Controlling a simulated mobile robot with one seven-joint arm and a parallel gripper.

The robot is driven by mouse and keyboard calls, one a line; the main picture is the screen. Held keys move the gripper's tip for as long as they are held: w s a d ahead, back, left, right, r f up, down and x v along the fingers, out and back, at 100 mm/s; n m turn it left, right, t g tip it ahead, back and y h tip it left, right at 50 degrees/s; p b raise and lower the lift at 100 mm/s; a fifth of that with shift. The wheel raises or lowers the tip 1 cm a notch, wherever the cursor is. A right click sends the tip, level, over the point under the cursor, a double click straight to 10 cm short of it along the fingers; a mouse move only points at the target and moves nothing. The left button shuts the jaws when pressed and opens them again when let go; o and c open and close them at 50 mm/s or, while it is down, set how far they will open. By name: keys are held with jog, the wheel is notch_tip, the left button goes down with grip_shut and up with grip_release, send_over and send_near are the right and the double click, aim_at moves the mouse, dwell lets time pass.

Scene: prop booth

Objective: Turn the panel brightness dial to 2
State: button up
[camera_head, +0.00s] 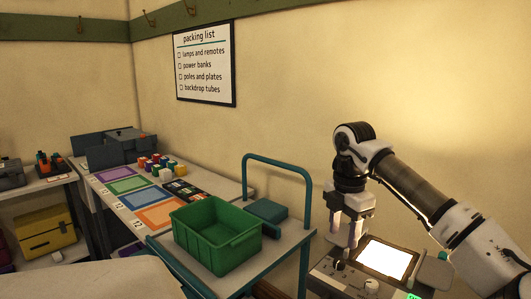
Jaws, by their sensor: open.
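A grey control box (322,276) stands at the lower right, partly cut off by the bottom edge of the head view. A brightly lit white panel (385,260) in a dark frame is set at its back. One dark knob (338,264) sits on the box left of the panel, and another knob (371,286) sits nearer the front. I cannot read which is the brightness dial, nor any marks around them. My gripper (346,240) points down above the box, close to the left knob. It is open with nothing seen between its fingers; I cannot tell whether it touches the knob.
A green crate (216,262) stands on a cart (285,254) with a teal handle, left of the box. A small green display (413,297) glows at the bottom edge. A long table (112,219) with coloured mats runs along the back left. The wall rises close behind my arm.

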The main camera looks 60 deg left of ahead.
notch_tip(320, 180, up, 7)
jog(key=s+a+n+g+y, duration=0.7)
jog(key=s+a+y, duration=0.1)
jog(key=s+a, duration=0.35)
jog(key=s+d+r+n+g+y, duration=0.2)
jog(key=r+g+y, duration=0.3)
jog(key=r, duration=0.6)
jog(key=shift+s+r+g+y+b, duration=0.3)
jog(key=shift+s+r+g+y, duration=0.15)
jog(key=shift+y, duration=0.75)
jog(key=shift+f, duration=0.15)
